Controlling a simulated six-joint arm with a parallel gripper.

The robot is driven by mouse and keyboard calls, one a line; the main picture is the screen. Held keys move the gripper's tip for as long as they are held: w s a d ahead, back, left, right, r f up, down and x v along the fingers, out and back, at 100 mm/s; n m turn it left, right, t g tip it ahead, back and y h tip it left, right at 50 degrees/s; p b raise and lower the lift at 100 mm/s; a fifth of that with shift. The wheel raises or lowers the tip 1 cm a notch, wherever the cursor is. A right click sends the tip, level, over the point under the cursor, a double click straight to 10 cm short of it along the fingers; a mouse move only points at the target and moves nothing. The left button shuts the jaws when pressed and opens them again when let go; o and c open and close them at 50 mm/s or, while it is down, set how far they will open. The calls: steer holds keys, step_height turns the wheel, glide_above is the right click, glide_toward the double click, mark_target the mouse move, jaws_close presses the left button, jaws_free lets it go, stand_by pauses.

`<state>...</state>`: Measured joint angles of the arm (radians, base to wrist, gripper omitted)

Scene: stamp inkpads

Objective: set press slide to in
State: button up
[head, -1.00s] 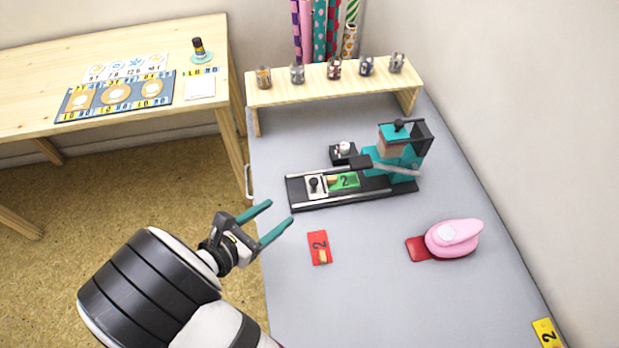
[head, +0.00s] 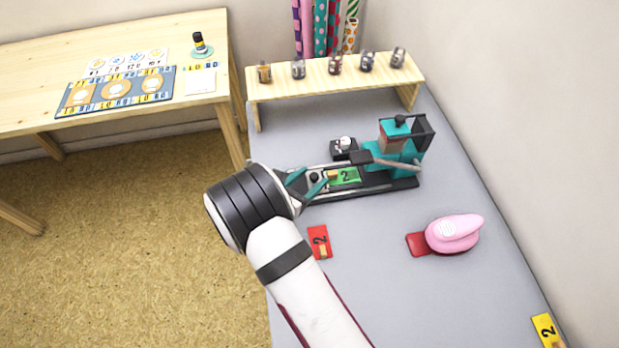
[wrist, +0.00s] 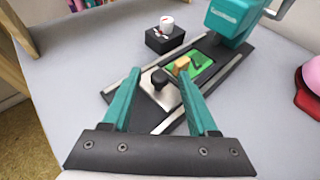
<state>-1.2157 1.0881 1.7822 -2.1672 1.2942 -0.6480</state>
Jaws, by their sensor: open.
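The teal press (head: 396,150) stands at the right end of a black base with rails (head: 375,188). In the wrist view the black knob (wrist: 160,78) shows between my fingers, farther off than the tips look. My gripper (wrist: 157,76) is open and empty, its teal fingers on either side of the knob. Whether they touch it I cannot tell.
A small black box with a white top (head: 344,149) stands behind the rails. A wooden shelf (head: 335,80) stands at the back.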

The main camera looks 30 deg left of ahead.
jaws_close()
stand_by(1.3)
